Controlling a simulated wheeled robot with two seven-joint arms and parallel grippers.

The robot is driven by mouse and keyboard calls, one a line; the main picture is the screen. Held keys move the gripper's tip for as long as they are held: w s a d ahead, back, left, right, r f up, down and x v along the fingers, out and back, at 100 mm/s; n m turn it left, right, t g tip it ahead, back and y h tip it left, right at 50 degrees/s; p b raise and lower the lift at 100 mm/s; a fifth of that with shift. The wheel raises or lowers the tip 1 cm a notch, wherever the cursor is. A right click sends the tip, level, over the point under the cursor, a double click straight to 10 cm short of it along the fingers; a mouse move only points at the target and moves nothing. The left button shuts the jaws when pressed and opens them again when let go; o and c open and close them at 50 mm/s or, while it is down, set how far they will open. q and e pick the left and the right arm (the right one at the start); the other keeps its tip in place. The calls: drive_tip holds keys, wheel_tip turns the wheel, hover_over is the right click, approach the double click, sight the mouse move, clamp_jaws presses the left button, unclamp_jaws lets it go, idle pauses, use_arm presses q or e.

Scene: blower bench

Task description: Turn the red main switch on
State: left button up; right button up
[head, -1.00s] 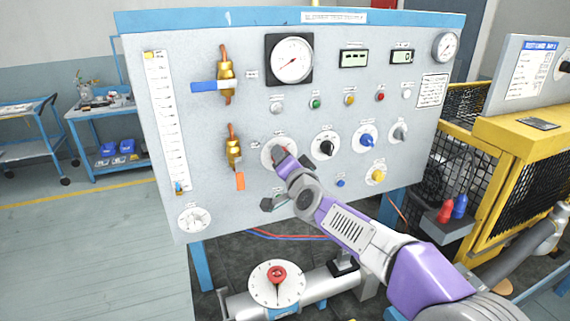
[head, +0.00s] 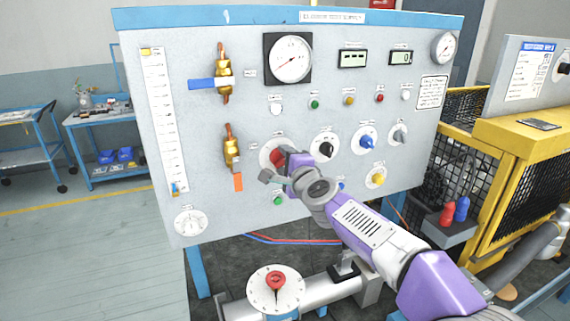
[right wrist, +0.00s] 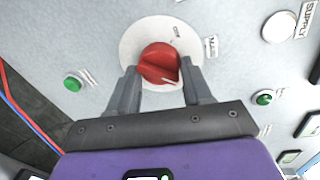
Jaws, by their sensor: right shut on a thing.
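The red main switch (head: 277,157) is a red rotary knob on a round white plate on the grey panel. It also shows in the right wrist view (right wrist: 158,64), with a pale pointer mark on its lower right side. My right gripper (head: 284,164) is at the knob, and its two fingers (right wrist: 158,82) stand on either side of it, shut on it. In the head view my wrist hides part of the knob and plate. My left gripper is not in view.
Beside the switch are a black knob (head: 325,147), a blue knob (head: 367,142) and a grey knob (head: 399,135). A green button (head: 278,200) sits below. An orange-tagged brass valve (head: 232,150) is to the left. A red-handled dial (head: 275,281) stands below the panel.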

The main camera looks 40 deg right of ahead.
drive_tip(key=shift+r+m, duration=0.1)
drive_tip(key=shift+m, duration=0.5)
drive_tip(key=o, duration=1)
drive_tip(key=shift+o, duration=0.2)
drive_tip(key=p+v, duration=0.1)
drive_tip(key=v, duration=0.6)
drive_tip(key=shift+s, duration=0.35)
drive_tip(key=shift+a, duration=0.1)
